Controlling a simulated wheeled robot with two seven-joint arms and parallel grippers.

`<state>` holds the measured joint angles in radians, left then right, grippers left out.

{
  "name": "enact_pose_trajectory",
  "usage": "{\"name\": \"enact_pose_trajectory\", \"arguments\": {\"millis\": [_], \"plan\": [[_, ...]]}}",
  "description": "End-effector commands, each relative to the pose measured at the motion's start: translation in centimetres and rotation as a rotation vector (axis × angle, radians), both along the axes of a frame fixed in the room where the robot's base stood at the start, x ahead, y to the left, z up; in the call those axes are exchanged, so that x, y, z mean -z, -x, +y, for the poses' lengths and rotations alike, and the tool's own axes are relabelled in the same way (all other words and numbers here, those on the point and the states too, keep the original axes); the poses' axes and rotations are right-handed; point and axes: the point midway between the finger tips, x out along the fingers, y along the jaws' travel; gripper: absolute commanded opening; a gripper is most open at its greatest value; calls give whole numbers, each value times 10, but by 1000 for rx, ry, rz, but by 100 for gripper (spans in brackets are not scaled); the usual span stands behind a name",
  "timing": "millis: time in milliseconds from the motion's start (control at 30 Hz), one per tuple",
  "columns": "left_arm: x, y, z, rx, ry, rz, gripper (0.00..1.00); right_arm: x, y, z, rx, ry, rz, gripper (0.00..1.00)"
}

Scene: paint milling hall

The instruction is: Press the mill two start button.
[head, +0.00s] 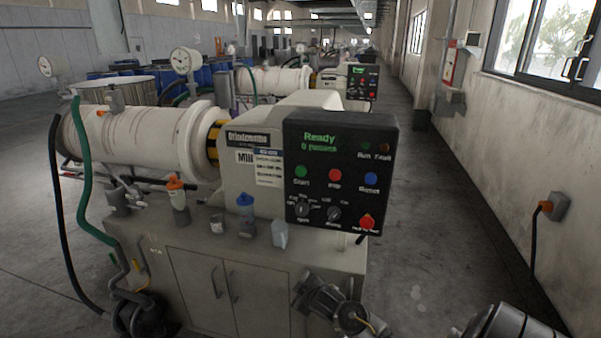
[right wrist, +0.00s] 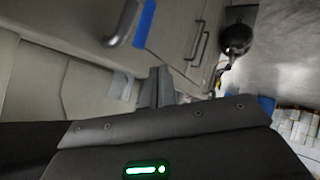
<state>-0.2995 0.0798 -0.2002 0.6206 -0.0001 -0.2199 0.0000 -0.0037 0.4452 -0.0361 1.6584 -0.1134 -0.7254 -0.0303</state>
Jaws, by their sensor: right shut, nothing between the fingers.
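The nearest mill's black control panel (head: 340,175) faces me right of centre in the head view, its display reading "Ready" in green. The green Start button (head: 301,171) is at its left, beside a red stop button (head: 335,175) and a blue button (head: 371,179). The mill label (head: 258,165) starts with "Mill"; its number is not legible. A second mill panel (head: 362,82) stands farther back. In the right wrist view my right gripper (right wrist: 160,75) is shut and empty, apart from the panel, with cabinet doors (right wrist: 185,25) beyond it. My left gripper is not in view.
A larger red button (head: 367,221) and two black knobs (head: 333,213) sit low on the panel. Hoses (head: 85,170) hang at left. Open floor (head: 440,215) lies right.

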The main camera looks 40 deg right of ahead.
Motion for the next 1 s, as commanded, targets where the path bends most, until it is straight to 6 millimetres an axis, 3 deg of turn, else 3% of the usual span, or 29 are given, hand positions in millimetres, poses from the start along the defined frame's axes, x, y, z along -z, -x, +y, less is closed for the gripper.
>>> {"name": "enact_pose_trajectory", "arguments": {"millis": [33,200,300,400,500,600,700,1000], "plan": [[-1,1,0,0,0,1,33,-38,-12,-3,-14,28,-53,0],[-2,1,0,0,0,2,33,-156,-31,-4,-52,123,-207,0],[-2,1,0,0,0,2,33,-221,-31,-1,-72,181,-293,0],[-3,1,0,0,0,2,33,-275,-24,5,-89,235,-368,0],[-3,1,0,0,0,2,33,-317,-14,11,-101,281,-429,0],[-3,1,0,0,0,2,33,-344,-5,16,-108,314,-471,0],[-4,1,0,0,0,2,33,-359,1,19,-112,333,-494,0],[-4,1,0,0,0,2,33,-366,4,20,-114,341,-504,0]]}}
